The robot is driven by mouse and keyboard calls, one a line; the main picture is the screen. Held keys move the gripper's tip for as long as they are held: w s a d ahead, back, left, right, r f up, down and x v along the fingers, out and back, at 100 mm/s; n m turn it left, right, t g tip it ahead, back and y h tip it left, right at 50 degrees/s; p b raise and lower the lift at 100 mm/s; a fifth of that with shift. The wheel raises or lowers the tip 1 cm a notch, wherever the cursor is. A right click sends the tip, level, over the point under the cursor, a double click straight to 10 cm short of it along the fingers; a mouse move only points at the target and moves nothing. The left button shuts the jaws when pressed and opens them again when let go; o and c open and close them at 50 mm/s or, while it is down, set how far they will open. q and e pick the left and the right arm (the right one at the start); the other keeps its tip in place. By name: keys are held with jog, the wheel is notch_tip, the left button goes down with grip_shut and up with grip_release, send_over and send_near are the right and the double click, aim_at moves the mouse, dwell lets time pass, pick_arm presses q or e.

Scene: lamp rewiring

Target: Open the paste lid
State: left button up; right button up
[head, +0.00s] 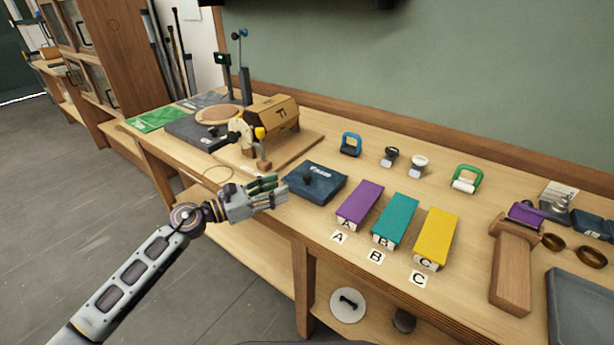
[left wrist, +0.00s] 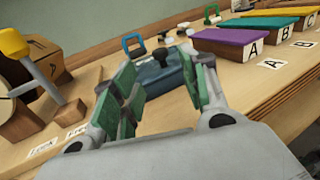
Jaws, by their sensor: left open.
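The paste box is a low dark blue box (head: 330,187) with pale lettering and a black knob (head: 309,175) on its top, near the front edge of the bench. Its lid appears shut. In the left wrist view the blue box (left wrist: 166,80) shows beyond and between my fingers, partly hidden by them. My left gripper (head: 280,189) is open and empty, just left of the box, apart from the knob. My right gripper is not in view.
Purple (head: 360,204), teal (head: 396,220) and yellow (head: 436,237) blocks lie right of the box, with A, B and C cards before them. A wooden board with a cardboard-coloured housing (head: 272,118) stands behind left. Blue (head: 351,144) and green (head: 467,178) handled tools stand at the back.

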aim_at(307, 175)
pick_arm(q)
jog(key=x, duration=0.8)
jog(key=shift+w+d+p, duration=0.1)
jog(key=shift+w+p, duration=0.05)
jog(key=shift+p, duration=0.25)
jog(key=shift+x, duration=1)
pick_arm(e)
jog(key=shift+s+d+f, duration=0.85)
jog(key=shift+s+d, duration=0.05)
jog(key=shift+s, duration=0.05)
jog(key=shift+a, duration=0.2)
pick_arm(q)
grip_shut()
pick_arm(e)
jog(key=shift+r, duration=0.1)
